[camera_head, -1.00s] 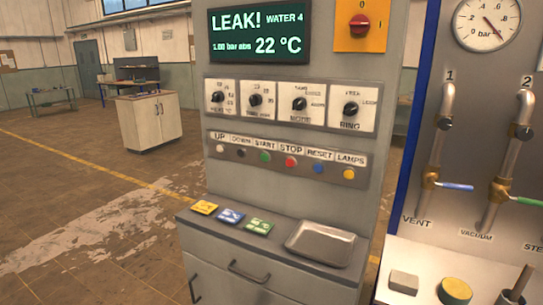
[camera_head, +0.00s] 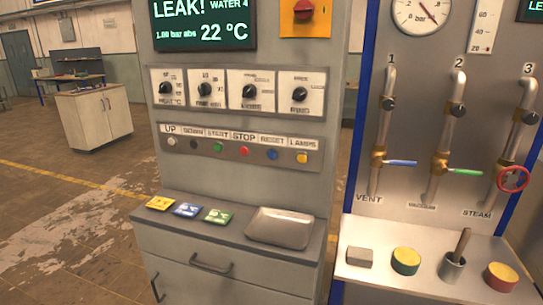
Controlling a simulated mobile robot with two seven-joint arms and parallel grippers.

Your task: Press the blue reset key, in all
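The blue reset key (camera_head: 272,154) is a small round button under the "RESET" label on the grey key strip (camera_head: 230,149) of the console. It sits between the red stop key (camera_head: 244,151) and the yellow lamps key (camera_head: 302,158). The green start key (camera_head: 218,147) and the up and down keys are further left. The display (camera_head: 203,25) above reads "LEAK! WATER 4", 1.00 bar abs and 22 °C. Neither of my grippers shows in the head view.
Below the keys, a ledge holds a metal tray (camera_head: 281,228) and yellow, blue and green cards. Open floor lies at left.

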